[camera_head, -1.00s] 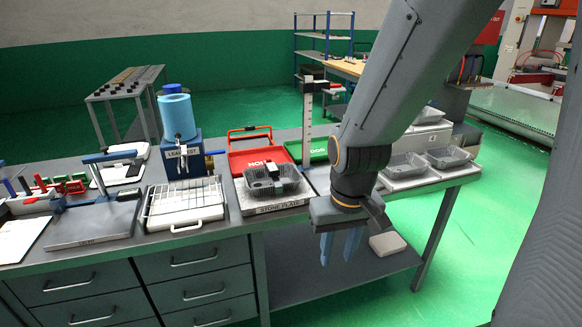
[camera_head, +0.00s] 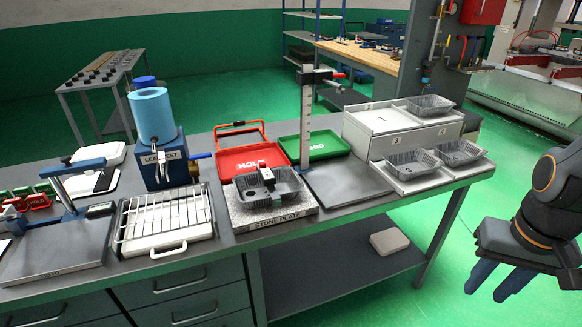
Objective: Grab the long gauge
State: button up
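A tall upright gauge (camera_head: 306,125) with a pale marked scale stands at the back of the bench. It has a dark head and a red-tipped part at its top. It is the long, gauge-like thing that I see. My gripper (camera_head: 497,279) is at the far right, past the bench's right end and well away from the gauge. Its two blue fingers point down and left with a gap between them, and nothing shows in it. A grey foil tray (camera_head: 286,189) sits on the stone plate (camera_head: 272,220), with a small red and white device in it.
A red HOLD tray (camera_head: 228,165) and a green tray (camera_head: 333,146) flank the gauge. A leak tester (camera_head: 163,157) with a blue cylinder stands left. A grey box (camera_head: 405,141) and more foil trays are at right. A dark plate (camera_head: 350,185) lies bare before the green tray.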

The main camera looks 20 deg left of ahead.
aim_at(267, 176)
jog(key=i, duration=0.7)
jog(key=u, duration=2.5)
jog(key=k, duration=1.3)
jog(key=z, duration=0.05)
jog(key=i, duration=0.45)
jog(key=z, duration=0.85)
jog(key=i, duration=1.35)
jog(key=u, duration=0.1)
